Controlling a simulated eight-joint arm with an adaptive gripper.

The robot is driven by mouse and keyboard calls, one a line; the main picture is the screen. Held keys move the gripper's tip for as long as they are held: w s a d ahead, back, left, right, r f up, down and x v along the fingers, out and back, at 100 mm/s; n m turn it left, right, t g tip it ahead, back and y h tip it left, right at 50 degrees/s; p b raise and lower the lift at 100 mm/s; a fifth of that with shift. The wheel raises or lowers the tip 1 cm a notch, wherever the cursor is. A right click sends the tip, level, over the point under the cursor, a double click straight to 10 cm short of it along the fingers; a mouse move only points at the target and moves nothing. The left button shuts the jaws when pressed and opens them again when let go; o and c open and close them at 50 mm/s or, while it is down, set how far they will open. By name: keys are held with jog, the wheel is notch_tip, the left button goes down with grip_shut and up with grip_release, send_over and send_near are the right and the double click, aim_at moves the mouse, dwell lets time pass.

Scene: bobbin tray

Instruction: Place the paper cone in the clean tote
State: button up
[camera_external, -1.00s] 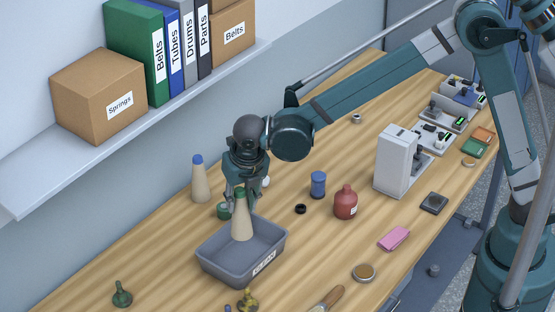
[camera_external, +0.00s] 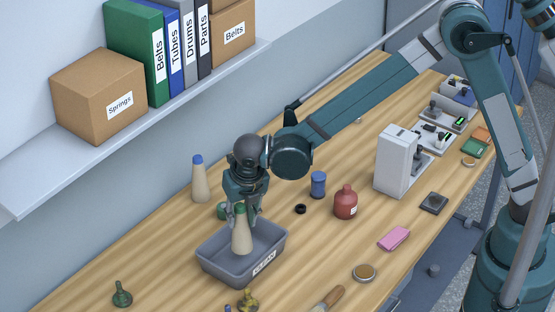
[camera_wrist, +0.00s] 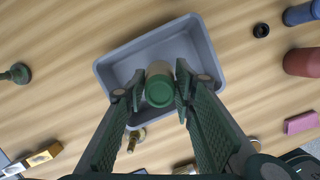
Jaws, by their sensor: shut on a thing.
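A beige paper cone with a green top (camera_external: 242,237) is upright inside the grey tote (camera_external: 215,266), which has a CLEAN label on its front side. My gripper (camera_external: 241,212) is shut on the cone near its green top, above the tote. In the wrist view the cone's green top (camera_wrist: 159,91) sits between the two fingers, with the tote (camera_wrist: 120,62) below and around it. I cannot tell whether the cone's base touches the tote floor. A second paper cone, with a blue top (camera_external: 200,182), stands on the bench behind the tote.
A green pot (camera_external: 222,210) stands close behind the tote. A blue spool (camera_external: 318,185), a black ring (camera_external: 300,209) and a red bottle (camera_external: 345,203) stand to the right. A brass item (camera_external: 249,300) and a green oil can (camera_external: 121,294) are in front.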

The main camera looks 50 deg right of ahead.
jog(key=shift+f, duration=0.2)
jog(key=shift+f, duration=2.2)
jog(key=o, duration=0.8)
jog(key=shift+o, duration=0.3)
jog(key=shift+v, duration=6.15)
jog(key=shift+d, duration=0.1)
